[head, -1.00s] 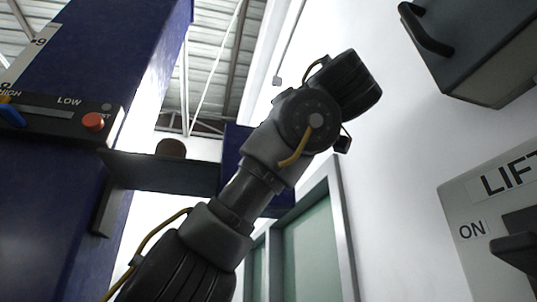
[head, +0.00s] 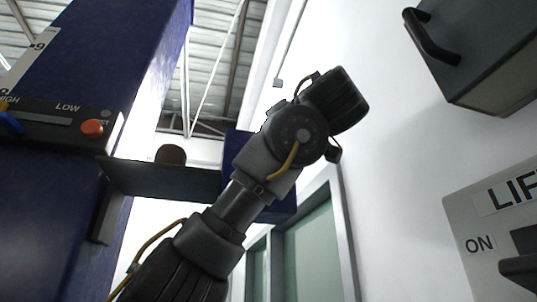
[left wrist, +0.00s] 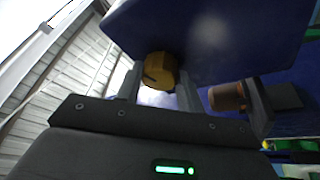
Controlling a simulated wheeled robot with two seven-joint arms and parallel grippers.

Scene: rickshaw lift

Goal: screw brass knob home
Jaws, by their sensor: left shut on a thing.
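In the left wrist view a brass-coloured round knob (left wrist: 160,68) sits against the underside or face of a dark blue part (left wrist: 215,40). My left gripper (left wrist: 160,88) has a finger on each side of the knob and is shut on it. Whether the knob is seated flush cannot be told from this angle. The head view shows a dark grey arm of mine rising from the lower left, but no gripper fingers and no brass knob that I can make out. My right gripper is not in view.
A brown cylinder (left wrist: 228,97) is right of the fingers. In the head view a blue column (head: 90,75) carries a panel with a red button (head: 92,128); a dark shelf (head: 165,180) bears a brown round piece (head: 171,154). A lift panel (head: 470,215) and grey box (head: 480,65) are right.

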